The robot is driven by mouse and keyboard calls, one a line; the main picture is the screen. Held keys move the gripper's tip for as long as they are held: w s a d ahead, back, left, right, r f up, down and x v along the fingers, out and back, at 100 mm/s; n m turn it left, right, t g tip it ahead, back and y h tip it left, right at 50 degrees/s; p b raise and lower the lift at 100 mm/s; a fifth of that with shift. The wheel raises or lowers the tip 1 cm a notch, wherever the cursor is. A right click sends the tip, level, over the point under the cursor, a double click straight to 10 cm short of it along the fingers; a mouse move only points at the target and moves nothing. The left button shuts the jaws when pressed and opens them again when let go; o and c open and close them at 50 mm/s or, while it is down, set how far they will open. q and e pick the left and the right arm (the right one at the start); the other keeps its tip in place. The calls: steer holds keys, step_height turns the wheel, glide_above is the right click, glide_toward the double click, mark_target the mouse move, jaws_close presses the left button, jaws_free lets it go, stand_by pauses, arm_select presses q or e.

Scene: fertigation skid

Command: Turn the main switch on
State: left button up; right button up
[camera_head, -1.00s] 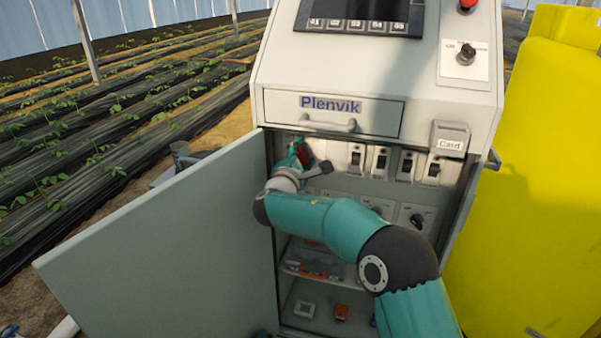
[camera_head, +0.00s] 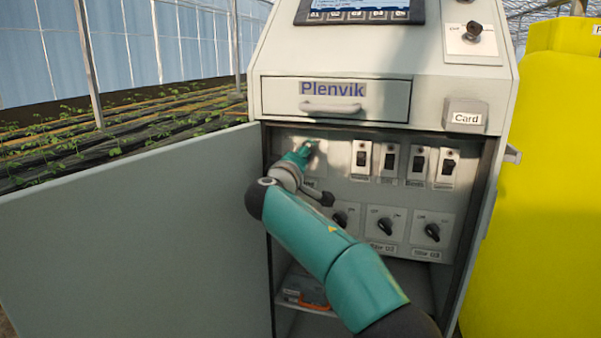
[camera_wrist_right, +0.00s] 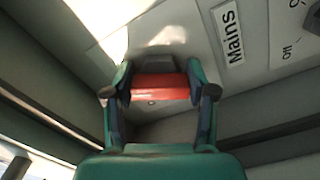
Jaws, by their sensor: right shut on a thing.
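The main switch's red handle (camera_wrist_right: 160,88) shows in the right wrist view, beside a label reading "Mains" (camera_wrist_right: 229,35). The red bar lies crosswise to the label's line of text. My right gripper (camera_wrist_right: 160,92) is shut on the handle, one finger at each end of the red part. In the head view my right gripper (camera_head: 304,152) is at the upper left of the open cabinet's panel (camera_head: 340,153) and hides the handle. My left gripper is not in view.
The cabinet door (camera_head: 130,235) stands open at left. Right of my gripper are several rocker switches (camera_head: 389,161), with rotary knobs (camera_head: 385,226) below. Above are a drawer (camera_head: 385,98), a card box (camera_head: 465,115) and a lit display (camera_head: 360,14). A yellow tank (camera_head: 555,190) stands at right.

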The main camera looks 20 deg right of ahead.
steer(key=shift+f+m+b, duration=0.3)
steer(key=shift+m+b, duration=0.2)
steer(key=shift+m, duration=0.4)
steer(key=shift+f+m+b, duration=0.3)
steer(key=shift+m+b, duration=0.2)
steer(key=shift+m, duration=0.4)
steer(key=shift+a, duration=0.1)
steer(key=shift+w, duration=0.1)
steer(key=o, duration=1.2)
steer(key=shift+r, duration=0.2)
steer(key=shift+r, duration=0.1)
steer(key=v, duration=1.2)
